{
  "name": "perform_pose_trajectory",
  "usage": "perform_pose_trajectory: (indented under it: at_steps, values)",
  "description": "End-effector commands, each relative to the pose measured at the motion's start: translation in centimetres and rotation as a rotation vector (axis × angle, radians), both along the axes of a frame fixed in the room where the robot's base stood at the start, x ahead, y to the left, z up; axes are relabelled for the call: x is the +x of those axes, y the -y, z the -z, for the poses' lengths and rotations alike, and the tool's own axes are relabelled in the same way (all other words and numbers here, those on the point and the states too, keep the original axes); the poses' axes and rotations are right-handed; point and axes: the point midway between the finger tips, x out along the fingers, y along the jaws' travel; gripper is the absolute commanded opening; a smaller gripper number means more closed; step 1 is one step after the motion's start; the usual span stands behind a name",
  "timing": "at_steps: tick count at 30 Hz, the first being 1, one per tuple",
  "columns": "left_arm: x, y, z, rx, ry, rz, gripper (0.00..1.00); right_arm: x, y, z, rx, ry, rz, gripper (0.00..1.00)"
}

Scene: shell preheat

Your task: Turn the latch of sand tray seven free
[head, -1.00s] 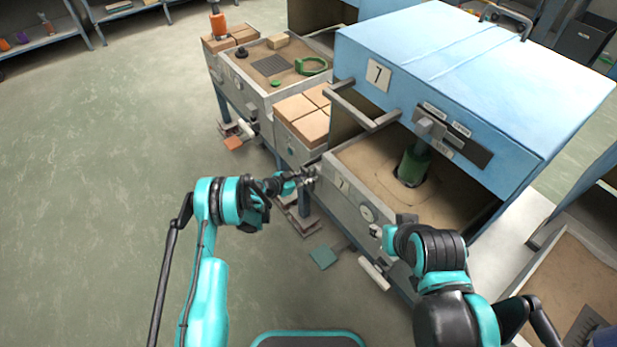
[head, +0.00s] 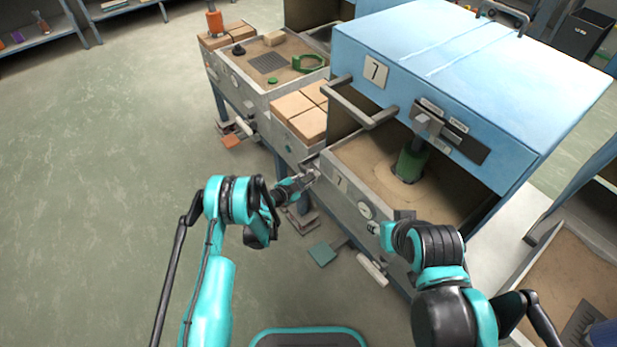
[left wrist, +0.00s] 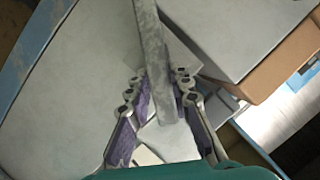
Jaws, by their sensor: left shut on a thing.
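Sand tray seven (head: 340,186) is a grey-walled tray of sand under the blue hood marked 7. My left gripper (head: 313,178) is at its front left corner. In the left wrist view, the grey bar of the latch (left wrist: 152,45) runs between the fingers of my left gripper (left wrist: 158,86), which is shut on it. The latch is too small and covered to make out in the head view. My right arm reaches over the tray's front right edge; its fingers are hidden behind its wrist.
The blue hood (head: 470,70) with its grey handle bar (head: 350,108) overhangs the tray. A green cylinder (head: 411,163) stands in the sand. Tan blocks (head: 300,112) and another sand tray (head: 262,92) lie to the left. A teal pedal (head: 322,255) sits low in front. The floor at left is clear.

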Motion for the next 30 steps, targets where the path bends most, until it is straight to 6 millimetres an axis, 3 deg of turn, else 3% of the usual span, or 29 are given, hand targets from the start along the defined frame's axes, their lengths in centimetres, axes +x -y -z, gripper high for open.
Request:
perform_pose_trajectory:
  at_steps: [14, 15, 17, 30]
  values:
    - [-0.06, 0.07, 0.05, 0.009, 0.012, 0.002, 0.0, 0.0, 0.0, 0.0, 0.0, 0.0, 0.0, 0.4]
    - [-0.06, 0.08, 0.05, 0.009, 0.012, 0.002, 0.31, 0.0, 0.0, 0.0, 0.0, 0.0, 0.0, 0.4]
    - [-0.06, 0.07, 0.05, 0.009, 0.012, 0.002, 0.41, 0.0, 0.0, 0.0, 0.0, 0.0, 0.0, 0.4]
    - [0.19, -0.16, -0.15, -0.033, -0.044, -0.001, 0.41, 0.0, 0.0, 0.0, 0.0, 0.0, 0.0, 0.4]
